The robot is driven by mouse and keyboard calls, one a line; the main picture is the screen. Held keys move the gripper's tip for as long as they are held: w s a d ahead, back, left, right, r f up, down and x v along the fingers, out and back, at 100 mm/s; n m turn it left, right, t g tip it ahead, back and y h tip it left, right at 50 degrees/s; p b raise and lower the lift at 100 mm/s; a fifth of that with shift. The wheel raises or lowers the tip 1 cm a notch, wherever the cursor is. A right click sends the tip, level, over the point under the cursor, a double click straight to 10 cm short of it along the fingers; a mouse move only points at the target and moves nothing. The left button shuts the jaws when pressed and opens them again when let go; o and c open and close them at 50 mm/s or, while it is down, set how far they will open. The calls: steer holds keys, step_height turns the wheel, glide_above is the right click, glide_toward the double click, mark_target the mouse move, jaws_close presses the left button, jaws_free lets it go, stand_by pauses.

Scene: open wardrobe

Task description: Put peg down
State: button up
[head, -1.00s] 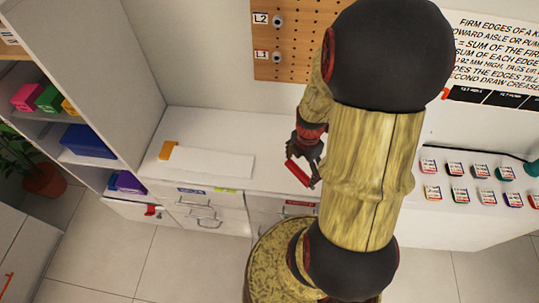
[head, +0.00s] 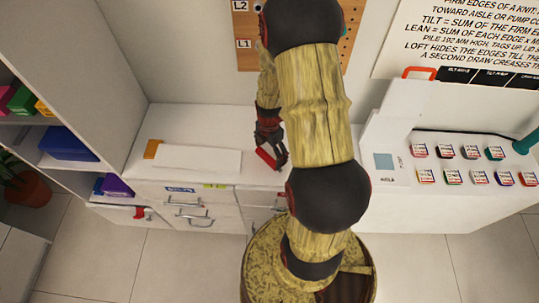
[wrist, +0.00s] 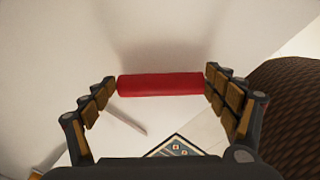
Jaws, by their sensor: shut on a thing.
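The peg is a red cylinder (wrist: 160,85), lying crosswise between the two fingers of my gripper (wrist: 161,79) in the wrist view. My gripper is shut on it, one finger at each end. In the head view my gripper (head: 271,146) hangs over the white counter, with the red peg (head: 265,158) at its tip. The gap between peg and counter cannot be told. A perforated wooden pegboard (head: 246,57) with L1 and L2 labels stands on the wall behind, partly hidden by my arm.
A white board (head: 200,159) with an orange end lies on the counter (head: 160,122) left of my gripper. Drawers (head: 190,213) are below. A shelf unit (head: 75,70) stands at left. At right are a white upright device (head: 397,112) and several small labelled items (head: 445,152).

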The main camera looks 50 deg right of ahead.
steer(key=shift+f, duration=0.3)
steer(key=shift+f, duration=0.2)
steer(key=o, duration=1.1)
steer(key=shift+o, duration=0.2)
